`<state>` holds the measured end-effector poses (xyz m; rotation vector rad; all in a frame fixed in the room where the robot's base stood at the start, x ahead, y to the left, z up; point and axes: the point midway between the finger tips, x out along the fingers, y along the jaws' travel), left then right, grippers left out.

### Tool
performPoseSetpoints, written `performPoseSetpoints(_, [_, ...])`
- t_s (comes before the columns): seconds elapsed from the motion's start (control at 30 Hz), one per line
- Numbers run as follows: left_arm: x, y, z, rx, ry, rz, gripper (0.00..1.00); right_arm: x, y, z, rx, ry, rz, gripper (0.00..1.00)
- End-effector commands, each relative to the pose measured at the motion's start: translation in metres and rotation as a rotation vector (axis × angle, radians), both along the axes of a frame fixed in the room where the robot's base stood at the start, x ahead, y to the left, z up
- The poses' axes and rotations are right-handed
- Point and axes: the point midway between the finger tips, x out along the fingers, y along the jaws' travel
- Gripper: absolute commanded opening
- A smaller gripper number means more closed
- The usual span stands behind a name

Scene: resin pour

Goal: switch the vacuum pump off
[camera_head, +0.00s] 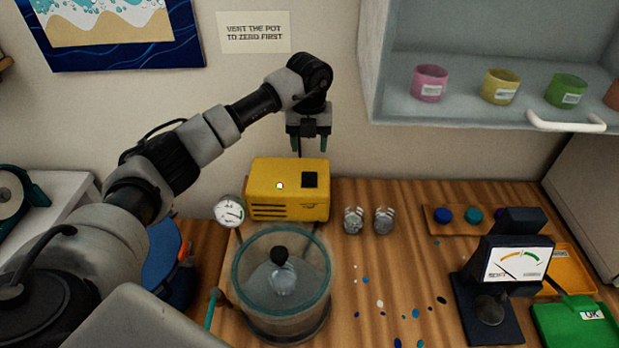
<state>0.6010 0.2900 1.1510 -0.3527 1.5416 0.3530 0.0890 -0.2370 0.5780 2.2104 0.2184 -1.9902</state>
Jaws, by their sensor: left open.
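The vacuum pump (275,203) is a yellow box with dark vents on its front, standing on the wooden bench. A black switch (310,180) sits on its top at the right; which way it is set is too small to tell. A small pale light (280,186) shows on its top. My left gripper (309,145) is open and empty, pointing down just above and behind the pump, apart from it. A round gauge (229,211) is at the pump's left. A clear pot with a teal rim (240,283) and a black-knobbed lid stands in front. My right gripper is not in view.
A wall sign (254,32) reads "VENT THE POT TO ZERO FIRST". Two small glass jars (354,220) stand right of the pump. A meter on a stand (517,262) and a green box (575,325) are at the right. Coloured chips lie scattered on the bench.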

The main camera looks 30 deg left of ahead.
Motion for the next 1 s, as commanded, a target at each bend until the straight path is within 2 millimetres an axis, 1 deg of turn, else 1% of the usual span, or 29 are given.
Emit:
performPoseSetpoints(0.03, [0.0, 0.0, -0.008, 0.0, 0.0, 0.0, 0.55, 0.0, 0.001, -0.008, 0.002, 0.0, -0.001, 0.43])
performPoseSetpoints(0.07, [0.0, 0.0, -0.01, 0.0, 0.0, 0.0, 0.55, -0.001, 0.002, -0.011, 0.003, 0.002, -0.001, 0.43])
performPoseSetpoints(0.17, [0.0, 0.0, -0.014, 0.0, 0.0, 0.0, 0.55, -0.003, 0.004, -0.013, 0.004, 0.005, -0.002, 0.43])
performPoseSetpoints(0.27, [0.0, 0.0, -0.019, 0.0, 0.002, 0.0, 0.55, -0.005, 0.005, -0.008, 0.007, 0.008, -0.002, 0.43])
performPoseSetpoints(0.37, [-0.001, 0.0, -0.032, 0.0, 0.005, 0.001, 0.55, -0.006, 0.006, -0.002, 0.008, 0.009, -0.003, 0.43])
performPoseSetpoints(0.6, [-0.001, -0.001, -0.077, 0.0, 0.005, 0.001, 0.55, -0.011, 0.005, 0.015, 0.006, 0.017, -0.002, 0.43])
performPoseSetpoints(0.7, [-0.001, -0.001, -0.094, 0.0, 0.004, 0.0, 0.55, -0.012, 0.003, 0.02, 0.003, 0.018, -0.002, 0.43])
performPoseSetpoints(0.8, [0.0, 0.0, -0.107, 0.0, 0.003, 0.001, 0.55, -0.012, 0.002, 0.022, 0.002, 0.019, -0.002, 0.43])
performPoseSetpoints(0.9, [0.0, 0.0, -0.115, 0.0, 0.001, 0.001, 0.55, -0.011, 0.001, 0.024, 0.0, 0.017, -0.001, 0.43])
performPoseSetpoints(1.0, [0.0, 0.0, -0.119, 0.0, 0.0, -0.001, 0.55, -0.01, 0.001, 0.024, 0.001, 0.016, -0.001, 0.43])
